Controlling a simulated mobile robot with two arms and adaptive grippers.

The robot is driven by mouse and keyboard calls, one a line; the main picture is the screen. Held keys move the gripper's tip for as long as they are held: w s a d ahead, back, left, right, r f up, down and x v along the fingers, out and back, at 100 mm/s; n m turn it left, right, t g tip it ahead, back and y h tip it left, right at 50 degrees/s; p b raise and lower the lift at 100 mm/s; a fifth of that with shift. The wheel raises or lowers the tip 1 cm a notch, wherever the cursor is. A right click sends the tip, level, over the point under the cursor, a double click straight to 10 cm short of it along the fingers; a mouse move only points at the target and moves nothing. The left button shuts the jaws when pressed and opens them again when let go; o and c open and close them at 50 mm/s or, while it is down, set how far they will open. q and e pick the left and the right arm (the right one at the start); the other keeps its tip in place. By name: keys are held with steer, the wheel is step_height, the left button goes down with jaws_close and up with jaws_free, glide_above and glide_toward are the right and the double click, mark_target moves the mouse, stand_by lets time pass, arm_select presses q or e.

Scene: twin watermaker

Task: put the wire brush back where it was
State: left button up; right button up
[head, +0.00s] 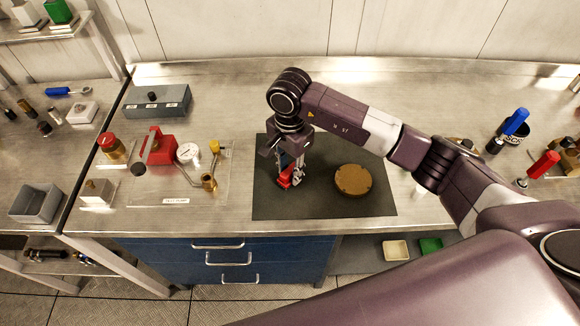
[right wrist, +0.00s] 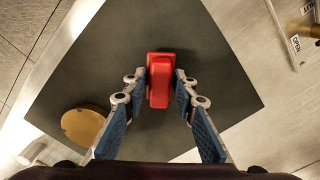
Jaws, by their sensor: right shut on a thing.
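My right gripper (head: 288,181) is over the left part of the dark mat (head: 325,208), pointing down. It is shut on the wire brush (right wrist: 160,80), which shows as a red block between the fingertips in the right wrist view (right wrist: 158,90). In the head view the brush (head: 285,181) shows only as a small red piece at the fingertips. Its bristles are hidden, and I cannot tell whether it touches the mat. A round tan disc (head: 353,181) lies on the mat to the right of the gripper. My left gripper is not in view.
A test-pump board (head: 165,202) with a gauge (head: 187,152) and red block stands left of the mat. A blue-grey box (head: 157,101) is behind it. Blue-handled (head: 516,121) and red-handled (head: 544,164) tools stand at the far right. The bench behind the mat is clear.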

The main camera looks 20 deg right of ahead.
mark_target(290, 169)
steer(key=shift+f+b, duration=0.15)
steer(key=shift+b, duration=0.15)
steer(key=o, duration=1.1)
steer(key=shift+r+p, duration=0.35)
step_height(290, 169, up, 12)
steer(key=b, duration=0.4)
steer(key=shift+b, duration=0.35)
steer(key=shift+f, duration=0.15)
